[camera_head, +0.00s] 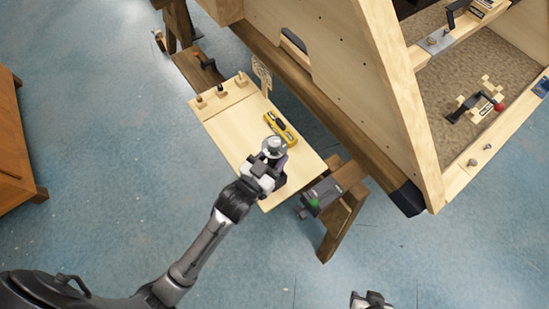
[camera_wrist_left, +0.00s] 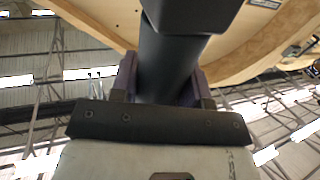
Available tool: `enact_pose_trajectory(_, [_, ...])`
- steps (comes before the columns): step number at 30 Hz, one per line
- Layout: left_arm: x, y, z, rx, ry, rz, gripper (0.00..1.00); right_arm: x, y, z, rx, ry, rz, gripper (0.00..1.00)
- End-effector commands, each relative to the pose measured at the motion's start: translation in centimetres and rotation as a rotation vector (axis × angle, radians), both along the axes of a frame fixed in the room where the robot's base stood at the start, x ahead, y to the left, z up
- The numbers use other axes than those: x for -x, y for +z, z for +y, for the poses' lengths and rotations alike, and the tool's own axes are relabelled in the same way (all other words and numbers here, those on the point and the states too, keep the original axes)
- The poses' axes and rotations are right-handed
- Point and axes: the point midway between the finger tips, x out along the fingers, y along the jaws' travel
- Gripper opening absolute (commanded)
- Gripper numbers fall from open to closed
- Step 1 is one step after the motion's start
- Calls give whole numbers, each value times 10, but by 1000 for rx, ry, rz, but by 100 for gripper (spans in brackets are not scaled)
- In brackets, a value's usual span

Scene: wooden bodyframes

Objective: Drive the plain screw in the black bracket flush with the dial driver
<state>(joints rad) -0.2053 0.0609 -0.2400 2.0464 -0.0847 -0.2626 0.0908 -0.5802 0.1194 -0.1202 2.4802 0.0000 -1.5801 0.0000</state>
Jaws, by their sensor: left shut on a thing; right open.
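My left gripper (camera_head: 268,172) is shut on the dial driver, whose round grey dial (camera_head: 274,146) points up at the head camera. It is over the near part of the pale wooden shelf board. In the left wrist view, the gripper's purple-sided fingers (camera_wrist_left: 168,80) hold the driver's dark cylinder (camera_wrist_left: 165,65) between them. A black corner piece (camera_head: 407,197) sits at the lower end of the wooden frame; it may be the black bracket. I cannot make out a plain screw in it. My right gripper (camera_head: 371,301) is open at the bottom edge, partly cut off.
The shelf board (camera_head: 232,128) carries a yellow tool (camera_head: 280,128) and several small pegs at its far end. A grey device with a green spot (camera_head: 322,192) is at its right, by a trestle leg (camera_head: 342,225). The large wooden frame (camera_head: 400,90) fills the upper right. Blue floor lies clear in front.

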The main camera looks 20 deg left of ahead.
Motion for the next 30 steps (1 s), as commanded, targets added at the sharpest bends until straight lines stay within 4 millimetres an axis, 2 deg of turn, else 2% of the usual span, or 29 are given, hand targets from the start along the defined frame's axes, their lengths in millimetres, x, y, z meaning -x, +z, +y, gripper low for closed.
enact_pose_trajectory(1, [0, 13, 0, 2, 0, -7, 12, 0, 6, 0, -1, -1, 0, 43])
enact_pose_trajectory(6, [0, 29, 0, 1, 0, -6, 12, 0, 14, 1, -4, -3, 0, 43])
enact_pose_trajectory(30, [0, 79, 0, 2, 1, -5, 12, 0, 67, -2, 7, 4, 0, 43])
